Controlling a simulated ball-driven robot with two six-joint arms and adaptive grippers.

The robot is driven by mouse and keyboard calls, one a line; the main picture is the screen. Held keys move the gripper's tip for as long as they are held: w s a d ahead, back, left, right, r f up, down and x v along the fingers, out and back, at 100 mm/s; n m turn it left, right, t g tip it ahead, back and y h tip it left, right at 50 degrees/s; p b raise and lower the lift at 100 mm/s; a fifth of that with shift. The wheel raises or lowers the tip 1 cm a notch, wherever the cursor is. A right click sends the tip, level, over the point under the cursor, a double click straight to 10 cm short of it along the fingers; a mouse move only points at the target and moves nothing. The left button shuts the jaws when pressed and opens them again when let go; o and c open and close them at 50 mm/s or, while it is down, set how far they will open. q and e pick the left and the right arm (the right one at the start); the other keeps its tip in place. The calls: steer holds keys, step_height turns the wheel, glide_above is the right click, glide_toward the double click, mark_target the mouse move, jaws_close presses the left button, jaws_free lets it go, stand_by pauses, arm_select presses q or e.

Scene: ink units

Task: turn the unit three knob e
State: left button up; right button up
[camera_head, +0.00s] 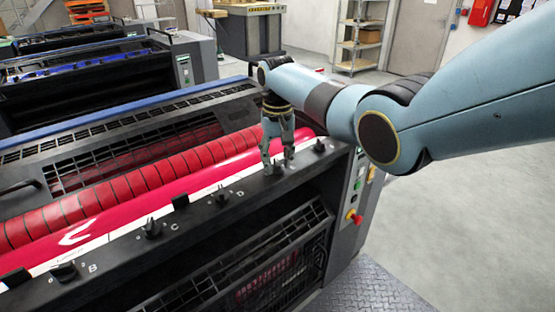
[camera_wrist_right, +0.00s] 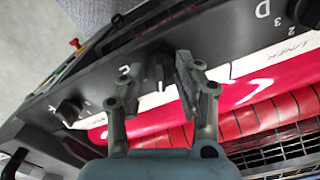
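Knob E (camera_wrist_right: 156,68) is a black knob with a white mark on the dark front rail. It sits between the two fingers of my right gripper (camera_wrist_right: 157,75) in the right wrist view. The fingers stand apart on either side of it; I cannot tell whether either touches it. In the head view my right gripper (camera_head: 278,164) points down at the rail, and its fingers largely hide the knob. My left gripper is not in view.
Knob D (camera_head: 222,195), knob C (camera_head: 152,229) and knob B (camera_head: 65,271) sit along the rail to the left. Another knob (camera_head: 318,145) is close on the right. A red roller (camera_head: 130,188) lies behind. A red button (camera_head: 354,216) is on the end panel.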

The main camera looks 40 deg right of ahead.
jaws_close()
stand_by(0.5)
steer(key=shift+r+n+p, duration=0.1)
steer(key=shift+n+p, duration=0.5)
steer(key=shift+n, duration=0.4)
steer(key=n+p, duration=0.1)
steer(key=n, duration=0.1)
steer(key=shift+n, duration=0.3)
steer(key=n+p, duration=0.1)
steer(key=n, duration=0.4)
steer(key=shift+d, duration=0.15)
steer(key=shift+n, duration=0.3)
